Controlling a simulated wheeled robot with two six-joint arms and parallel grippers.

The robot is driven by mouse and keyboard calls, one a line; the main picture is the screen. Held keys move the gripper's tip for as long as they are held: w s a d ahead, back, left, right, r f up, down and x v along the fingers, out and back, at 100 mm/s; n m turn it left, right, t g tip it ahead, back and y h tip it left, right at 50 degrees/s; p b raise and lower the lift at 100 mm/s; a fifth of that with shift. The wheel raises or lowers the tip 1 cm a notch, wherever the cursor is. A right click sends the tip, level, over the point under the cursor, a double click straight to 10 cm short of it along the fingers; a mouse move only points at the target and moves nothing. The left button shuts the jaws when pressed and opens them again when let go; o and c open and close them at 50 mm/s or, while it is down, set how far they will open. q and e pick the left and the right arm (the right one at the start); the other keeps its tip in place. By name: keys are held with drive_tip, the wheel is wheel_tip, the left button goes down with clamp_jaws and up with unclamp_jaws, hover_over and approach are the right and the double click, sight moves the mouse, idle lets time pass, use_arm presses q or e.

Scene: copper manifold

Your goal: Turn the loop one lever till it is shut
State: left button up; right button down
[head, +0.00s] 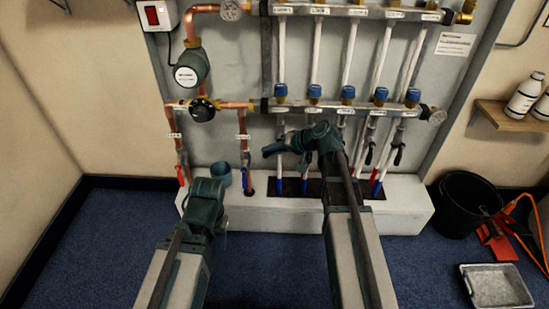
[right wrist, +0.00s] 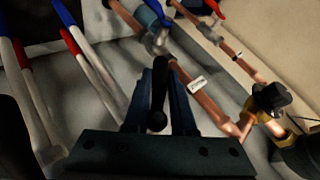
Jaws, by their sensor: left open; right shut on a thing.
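The loop one lever is a black handle with a rounded end (right wrist: 158,95), held between the two fingers of my right gripper (right wrist: 160,100) in the right wrist view. In the head view my right gripper (head: 273,149) reaches left across the pipes below the lower manifold bar (head: 345,107), and it hides the lever there. The lever's angle to its pipe is hard to tell. My left gripper (head: 213,198) is open and empty, low in front of the white ledge, clear of the loop levers.
A red lever (head: 181,176) and a blue lever (head: 245,158) sit on the copper pipes at left. More black levers (head: 398,157) hang at right. A black bucket (head: 468,203) stands on the floor.

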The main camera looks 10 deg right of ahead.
drive_tip(key=t+y+b, duration=0.1)
drive_tip(key=y+b, duration=0.1)
drive_tip(key=b, duration=0.1)
drive_tip(key=r+m+t+y+b, duration=0.1)
drive_tip(key=y+b, duration=0.1)
drive_tip(key=b, duration=0.1)
drive_tip(key=a+m+t+y+b, duration=0.1)
drive_tip(key=y+b, duration=0.1)
drive_tip(key=b, duration=0.2)
drive_tip(key=shift+w+r+t, duration=0.1)
drive_tip(key=shift+r+t, duration=0.1)
drive_tip(key=shift+t, duration=0.1)
drive_tip(key=shift+a+r+m+t+y+b, duration=0.1)
drive_tip(key=shift+r+m+t+y+b, duration=0.3)
drive_tip(key=shift+y+b, duration=0.5)
drive_tip(key=shift+r+b, duration=0.3)
drive_tip(key=shift+b, duration=0.1)
drive_tip(key=shift+r+t, duration=0.1)
drive_tip(key=shift+t, duration=0.2)
drive_tip(key=shift+w, duration=0.1)
drive_tip(key=c, duration=0.8)
unclamp_jaws()
drive_tip(key=shift+o, duration=0.2)
drive_tip(key=shift+r, duration=0.15)
